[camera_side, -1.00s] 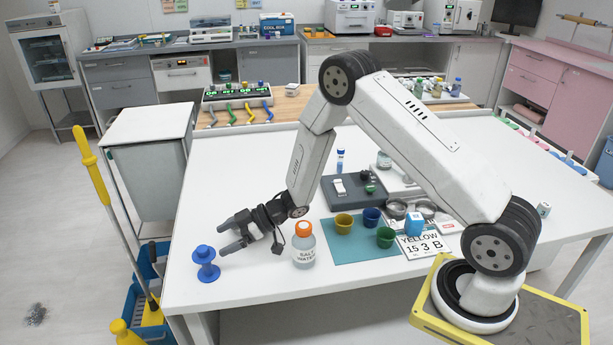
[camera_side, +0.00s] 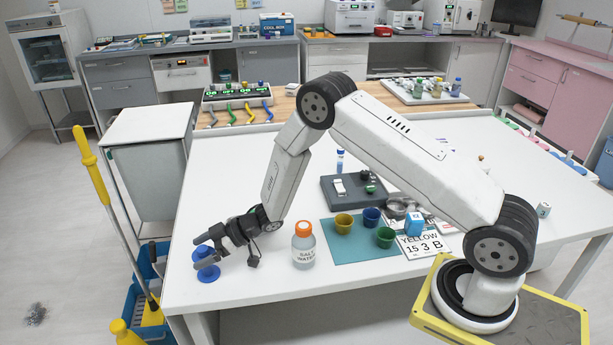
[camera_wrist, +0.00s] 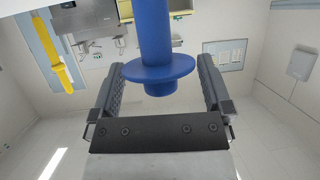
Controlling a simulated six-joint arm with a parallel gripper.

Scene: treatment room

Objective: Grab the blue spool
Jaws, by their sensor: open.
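The blue spool (camera_side: 207,272) stands upright on the white table near its front left corner. My gripper (camera_side: 204,254) is at the spool, with its fingers open and reaching to the left past it; part of the spool is hidden behind them. In the wrist view the blue spool (camera_wrist: 158,70) shows large, with its stem and a round flange between the two open fingers of my gripper (camera_wrist: 158,80). A gap shows on each side, and I see no finger closed on it.
A bottle of salt water (camera_side: 304,247) with an orange cap stands right of my gripper. A teal mat (camera_side: 350,250) with yellow, blue and green cups lies further right. A yellow-handled mop (camera_side: 95,175) stands beyond the table's left edge.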

